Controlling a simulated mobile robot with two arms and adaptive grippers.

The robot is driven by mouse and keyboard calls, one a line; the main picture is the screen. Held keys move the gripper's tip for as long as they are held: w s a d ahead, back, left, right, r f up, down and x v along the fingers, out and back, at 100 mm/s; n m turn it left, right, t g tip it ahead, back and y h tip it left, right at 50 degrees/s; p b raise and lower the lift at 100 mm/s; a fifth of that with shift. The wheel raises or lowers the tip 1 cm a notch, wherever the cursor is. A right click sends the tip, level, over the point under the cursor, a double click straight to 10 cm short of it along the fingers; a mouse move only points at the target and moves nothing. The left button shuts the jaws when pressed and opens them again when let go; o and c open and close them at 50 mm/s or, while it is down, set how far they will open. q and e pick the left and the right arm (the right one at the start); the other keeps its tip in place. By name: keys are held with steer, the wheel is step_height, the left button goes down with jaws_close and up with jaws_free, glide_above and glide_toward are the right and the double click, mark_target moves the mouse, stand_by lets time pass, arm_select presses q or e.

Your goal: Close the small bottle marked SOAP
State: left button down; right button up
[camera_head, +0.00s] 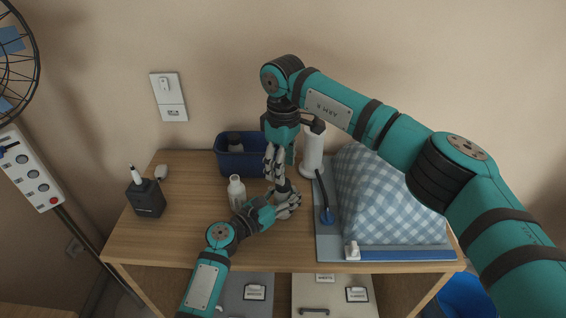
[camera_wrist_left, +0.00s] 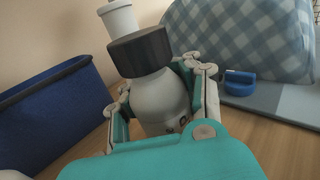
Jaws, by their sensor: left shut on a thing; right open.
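In the left wrist view my left gripper (camera_wrist_left: 160,108) is shut around a small white bottle (camera_wrist_left: 155,98), which looks tilted in that view. A wide black collar or cap (camera_wrist_left: 140,52) is at its top, with a white cylinder (camera_wrist_left: 118,18) above it; whether that is part of the bottle or behind it, I cannot tell. Dark marks on the bottle are partly hidden and unreadable. In the head view my left gripper (camera_head: 287,200) is low over the table, and the bottle is mostly hidden. My right gripper (camera_head: 274,172) is open and points down just above it.
Another white bottle (camera_head: 237,192) stands left of my grippers. A blue bin (camera_head: 228,162) and a white upright container (camera_head: 313,152) are behind.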

mark_target(283, 200)
steer(key=n, duration=0.4)
steer(key=shift+r+n, duration=0.1)
steer(key=shift+n, duration=0.3)
steer(key=n, duration=0.4)
steer(key=shift+r, duration=0.15)
steer(key=n, duration=0.7)
steer(key=shift+r, duration=0.15)
steer(key=n, duration=0.7)
steer(key=shift+r, duration=0.2)
steer(key=n, duration=0.5)
steer(key=shift+r, duration=0.1)
steer(key=n, duration=0.4)
steer(key=shift+r+n, duration=0.1)
steer(key=shift+n, duration=0.2)
steer(key=n, duration=0.7)
steer(key=shift+r, duration=0.2)
steer(key=n, duration=0.7)
steer(key=shift+r, duration=0.15)
steer(key=n, duration=0.6)
steer(key=shift+r+n, duration=0.2)
steer(key=shift+n, duration=0.2)
steer(key=n, duration=0.6)
steer(key=shift+r, duration=0.15)
steer(key=shift+f, duration=4.05)
